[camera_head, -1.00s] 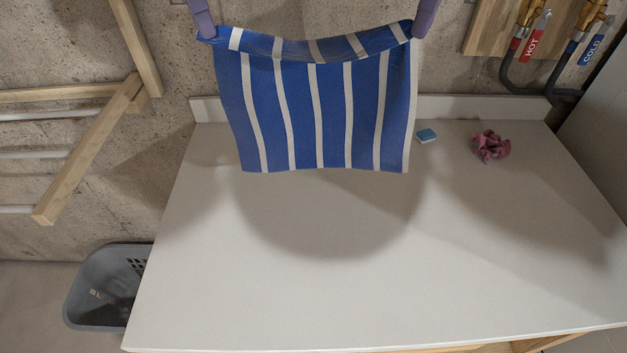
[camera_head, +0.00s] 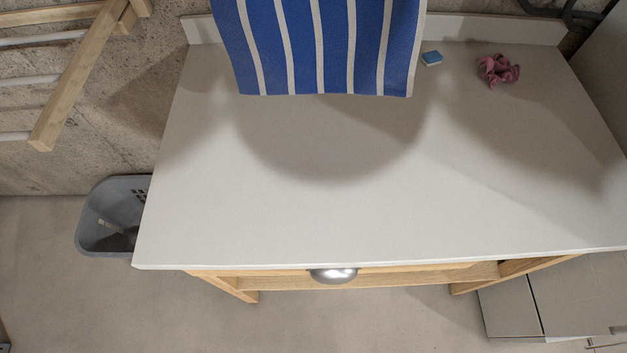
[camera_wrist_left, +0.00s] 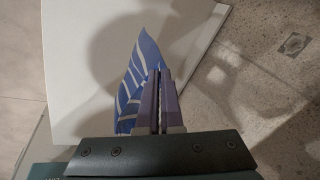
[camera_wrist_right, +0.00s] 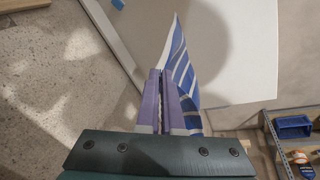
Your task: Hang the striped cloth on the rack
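The blue and white striped cloth (camera_head: 320,45) hangs spread out above the table at the top of the head view; its upper edge is out of frame there. In the left wrist view my left gripper (camera_wrist_left: 160,75) is shut on one corner of the cloth (camera_wrist_left: 138,75). In the right wrist view my right gripper (camera_wrist_right: 162,75) is shut on another corner of the cloth (camera_wrist_right: 183,80). Neither gripper shows in the head view now. The wooden rack (camera_head: 75,75) with white rods is on the wall at the upper left, apart from the cloth.
A white table (camera_head: 330,215) with a metal drawer pull fills the middle. A blue sponge (camera_head: 431,58) and a crumpled pink rag (camera_head: 497,70) lie at its back. A grey basket (camera_head: 112,215) stands on the floor left of the table. Most of the tabletop is clear.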

